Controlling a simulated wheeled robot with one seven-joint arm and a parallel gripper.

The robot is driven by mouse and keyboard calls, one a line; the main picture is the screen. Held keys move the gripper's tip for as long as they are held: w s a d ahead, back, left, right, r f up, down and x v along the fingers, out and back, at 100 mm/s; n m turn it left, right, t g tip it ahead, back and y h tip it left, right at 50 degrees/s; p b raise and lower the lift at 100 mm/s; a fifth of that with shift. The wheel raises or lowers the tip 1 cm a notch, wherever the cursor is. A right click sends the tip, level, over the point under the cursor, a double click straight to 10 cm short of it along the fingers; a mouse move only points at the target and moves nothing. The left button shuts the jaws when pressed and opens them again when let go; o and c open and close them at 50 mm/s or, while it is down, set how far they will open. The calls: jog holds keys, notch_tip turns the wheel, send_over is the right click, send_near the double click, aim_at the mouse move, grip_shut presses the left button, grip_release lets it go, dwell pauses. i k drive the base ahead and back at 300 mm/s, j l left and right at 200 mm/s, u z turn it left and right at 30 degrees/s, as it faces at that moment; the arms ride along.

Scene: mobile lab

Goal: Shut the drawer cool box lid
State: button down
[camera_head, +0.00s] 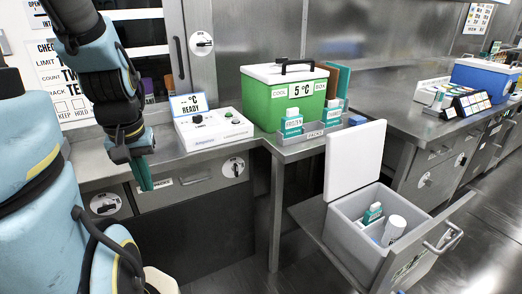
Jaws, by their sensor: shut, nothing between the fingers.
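The drawer cool box (348,232) is a grey box inside a pulled-out drawer (412,272) at the lower right. Its white lid (355,158) stands open, upright along the box's left-back side. Inside the box are a teal-and-white bottle (372,213) and a white container (393,230). My gripper (147,184) points down at the left, in front of the counter. Its teal fingers are together and empty. It is well to the left of the lid and apart from it.
A green cool box (285,105) with a white lid stands on the counter, beside a white control panel (213,128). The drawer's bar handle (443,242) juts out at the right. The floor in front is clear.

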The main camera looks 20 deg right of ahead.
aim_at(353, 156)
jog(key=z, duration=0.9)
jog(key=j+z, duration=0.1)
jog(key=z, duration=0.35)
jog(key=k+j+z, duration=0.1)
jog(key=z, duration=0.35)
jog(key=j+z, duration=0.1)
jog(key=z, duration=0.35)
jog(key=k+z, duration=0.15)
jog(key=z, duration=0.25)
jog(key=k+j, duration=0.25)
jog(key=k, duration=0.2)
jog(key=k+j+z, duration=0.1)
jog(key=k+j, duration=0.15)
jog(key=k, duration=0.2)
jog(key=i+l, duration=0.2)
jog(key=i, duration=0.2)
jog(key=i+l+u, duration=0.1)
jog(key=i, duration=0.25)
jog(key=i+l, duration=0.25)
jog(key=i, duration=0.15)
jog(key=i+u, duration=0.1)
jog(key=u, duration=2.55)
jog(key=i+l+u, duration=0.2)
jog(key=l, duration=0.55)
jog(key=l+u, duration=0.2)
jog(key=l, duration=0.55)
